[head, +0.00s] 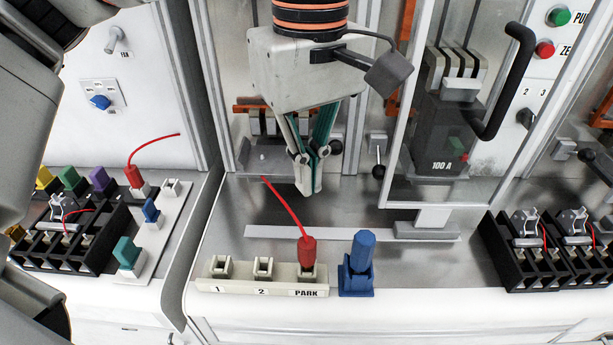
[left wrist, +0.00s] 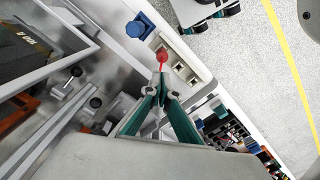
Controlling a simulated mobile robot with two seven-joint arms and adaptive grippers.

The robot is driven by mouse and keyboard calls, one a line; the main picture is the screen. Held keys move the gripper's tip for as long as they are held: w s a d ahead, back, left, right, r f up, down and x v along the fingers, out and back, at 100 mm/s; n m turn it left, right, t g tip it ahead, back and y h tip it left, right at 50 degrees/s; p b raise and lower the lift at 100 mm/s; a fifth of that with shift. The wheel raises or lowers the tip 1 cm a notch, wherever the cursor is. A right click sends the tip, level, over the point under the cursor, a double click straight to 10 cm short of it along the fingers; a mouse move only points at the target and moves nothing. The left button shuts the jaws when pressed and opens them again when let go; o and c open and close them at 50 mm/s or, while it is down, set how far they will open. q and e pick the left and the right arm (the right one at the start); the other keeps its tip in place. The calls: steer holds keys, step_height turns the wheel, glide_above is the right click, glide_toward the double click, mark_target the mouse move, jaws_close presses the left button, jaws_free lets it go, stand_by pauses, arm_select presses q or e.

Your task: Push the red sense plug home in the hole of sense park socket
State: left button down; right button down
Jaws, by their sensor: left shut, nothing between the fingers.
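The red sense plug (head: 308,250) stands upright in the hole of the sense park socket (head: 308,280), at the right end of a pale strip marked 1, 2 and PARK. I cannot tell how deep it sits. A thin red wire rises from its top to the upper left. My left gripper (head: 309,188) is shut and empty, pointing down above and behind the plug, apart from it. In the left wrist view the plug (left wrist: 162,55) shows just beyond the shut fingertips (left wrist: 160,88). My right gripper is not in view.
A blue plug (head: 362,252) in a blue holder stands close right of the park socket. Sockets 1 and 2 (head: 240,266) are empty. A clear-fronted breaker cabinet (head: 450,130) with a black handle is at right. Black terminal blocks (head: 545,250) stand front right. Another socket panel (head: 150,240) is at left.

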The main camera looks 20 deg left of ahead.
mark_target(306, 243)
arm_select(q)
steer(key=f+m, duration=0.1)
steer(key=f+m+p, duration=0.1)
steer(key=m, duration=0.1)
steer(key=f+m, duration=0.1)
steer(key=f, duration=0.1)
steer(key=shift+s+m, duration=0.25)
steer(key=shift+m, duration=0.05)
steer(key=shift+f+b, duration=0.35)
steer(key=shift+f, duration=0.45)
step_height(306, 243, down, 4)
steer(key=b, duration=0.2)
steer(key=shift+r+b, duration=0.15)
steer(key=shift+b, duration=0.15)
steer(key=shift+f, duration=0.4)
steer(key=shift+s+f+b, duration=0.1)
steer(key=shift+f+b, duration=0.45)
steer(key=shift+b, duration=0.1)
